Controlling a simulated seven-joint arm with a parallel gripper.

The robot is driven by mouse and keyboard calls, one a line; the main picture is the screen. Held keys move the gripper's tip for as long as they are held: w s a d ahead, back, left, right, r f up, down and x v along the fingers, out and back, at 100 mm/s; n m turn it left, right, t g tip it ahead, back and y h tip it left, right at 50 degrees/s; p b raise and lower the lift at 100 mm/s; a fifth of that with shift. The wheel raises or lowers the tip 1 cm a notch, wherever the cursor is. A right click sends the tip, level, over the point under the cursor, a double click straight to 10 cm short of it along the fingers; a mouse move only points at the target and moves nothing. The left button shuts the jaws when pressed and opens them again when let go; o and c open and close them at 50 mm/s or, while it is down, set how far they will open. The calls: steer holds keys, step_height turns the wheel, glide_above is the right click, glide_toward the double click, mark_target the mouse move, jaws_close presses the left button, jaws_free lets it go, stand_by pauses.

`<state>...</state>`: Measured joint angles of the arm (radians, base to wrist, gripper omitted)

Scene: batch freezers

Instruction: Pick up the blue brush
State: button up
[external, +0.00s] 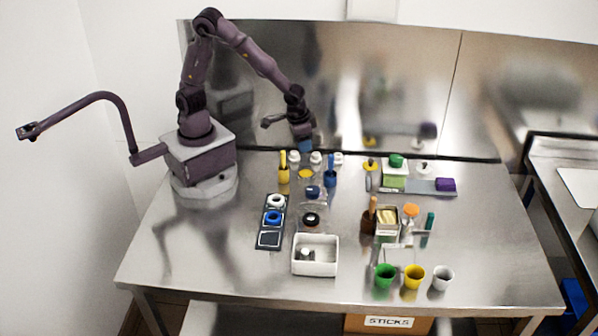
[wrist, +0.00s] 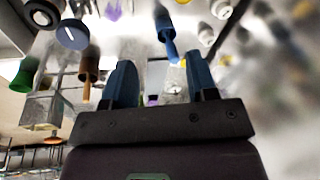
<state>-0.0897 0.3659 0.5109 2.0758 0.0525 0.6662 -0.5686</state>
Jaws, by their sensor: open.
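The blue brush (external: 330,176) stands upright in the external view, its thin handle up, near the back middle of the steel table. In the wrist view the blue brush (wrist: 166,34) shows at the top centre, beyond the gap between my fingers and apart from them. My gripper (external: 305,146) is raised over the back of the table, up and left of the brush in the external view. Its two blue fingers are spread in the wrist view (wrist: 161,78), with nothing between them.
A yellow brush (external: 283,172) and several white-topped items stand close to the blue brush. A brown brush (external: 369,217) stands further right, also in the wrist view (wrist: 88,66). A white bin (external: 316,269) and coloured cups (external: 414,276) are at the front.

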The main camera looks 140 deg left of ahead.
mark_target(332, 155)
steer(key=w+a+n+y, duration=0.2)
steer(key=a+n, duration=0.3)
steer(key=a, duration=0.2)
steer(key=shift+t, duration=0.3)
steer(key=x, duration=1.3)
steer(key=shift+w+d+f, duration=0.15)
steer(key=shift+d, duration=0.25)
steer(key=c, duration=1)
